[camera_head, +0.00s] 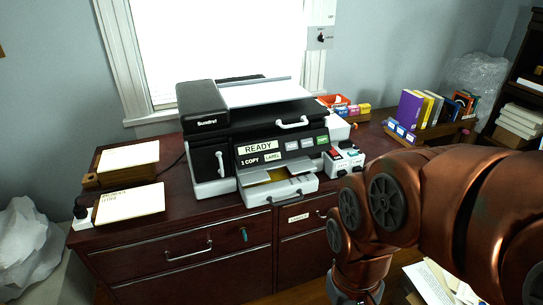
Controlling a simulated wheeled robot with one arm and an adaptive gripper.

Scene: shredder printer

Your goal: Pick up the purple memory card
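A row of small coloured blocks or cards (353,110), with purple, blue, red and yellow tones, stands on the cabinet top behind and right of the printer. One of them looks purple, but they are too small to tell which, if any, is the purple memory card. A larger purple upright item (407,108), like a book, stands in the rack at the right. My copper-coloured arm fills the lower right and reaches down in front of the cabinet. My gripper's fingers are below the picture's edge, so I cannot see whether they hold anything.
A printer (286,126) marked "READY" stands mid-cabinet (190,228). A white device (344,159) with red and black tops sits right of it. A wooden tray (125,177) and cream folder (131,203) lie left. An orange bin (333,100) stands behind. Papers (428,284) lie low right.

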